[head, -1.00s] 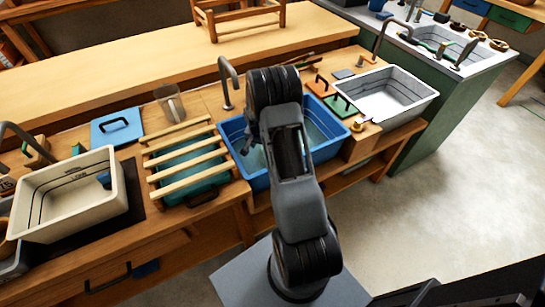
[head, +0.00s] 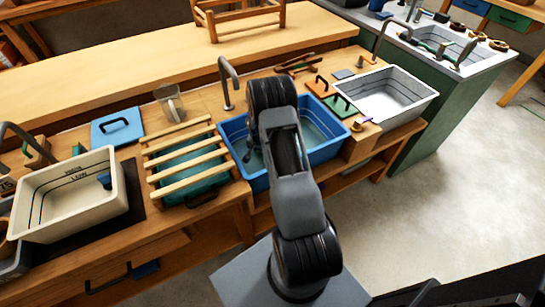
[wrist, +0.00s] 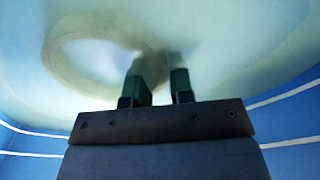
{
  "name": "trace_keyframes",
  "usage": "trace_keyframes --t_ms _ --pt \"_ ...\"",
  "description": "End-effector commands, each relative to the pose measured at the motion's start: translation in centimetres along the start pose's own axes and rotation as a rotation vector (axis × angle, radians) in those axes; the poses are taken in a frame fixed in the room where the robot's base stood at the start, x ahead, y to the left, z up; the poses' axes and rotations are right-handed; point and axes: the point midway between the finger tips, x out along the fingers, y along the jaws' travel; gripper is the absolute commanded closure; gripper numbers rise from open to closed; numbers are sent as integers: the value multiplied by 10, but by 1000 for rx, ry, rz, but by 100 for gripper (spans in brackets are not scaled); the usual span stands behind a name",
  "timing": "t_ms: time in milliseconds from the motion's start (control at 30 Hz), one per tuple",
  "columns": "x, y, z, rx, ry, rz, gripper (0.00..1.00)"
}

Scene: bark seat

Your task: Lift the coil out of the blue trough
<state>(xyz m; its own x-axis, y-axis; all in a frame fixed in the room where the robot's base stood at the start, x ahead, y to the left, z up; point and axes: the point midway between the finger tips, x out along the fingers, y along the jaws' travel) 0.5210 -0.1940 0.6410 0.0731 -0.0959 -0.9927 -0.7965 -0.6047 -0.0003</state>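The blue trough (head: 331,151) stands in the bench and holds clear, pale liquid. My gripper (head: 247,155) reaches down inside its left part, and my arm covers the middle of the trough. In the wrist view, the pale beige coil (wrist: 62,72) appears as a blurred ring beneath the liquid. My gripper's two green-dark fingers (wrist: 158,75) are parted, with a gap between them. They point at the ring's right side, their tips blurred at the liquid. I cannot tell whether they touch the coil.
A slatted rack (head: 187,160) over a teal basin adjoins the trough on the left. A white basin (head: 405,100) stands to the right. A tap (head: 228,78) rises behind the trough. A cream basin (head: 75,205) is far left.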

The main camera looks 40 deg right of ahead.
Motion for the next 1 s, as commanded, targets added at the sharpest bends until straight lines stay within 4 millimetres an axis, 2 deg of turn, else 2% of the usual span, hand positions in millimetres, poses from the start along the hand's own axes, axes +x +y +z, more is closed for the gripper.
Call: trace_keyframes --t_ms 33,200,567,667,1000 --pt "0 0 0 0 0 0 83" --pt "0 0 0 0 0 0 100" --pt "-2 0 0 0 1 0 100" --pt "-11 0 -2 0 2 -1 100" --pt "-70 0 -9 0 3 -2 100"
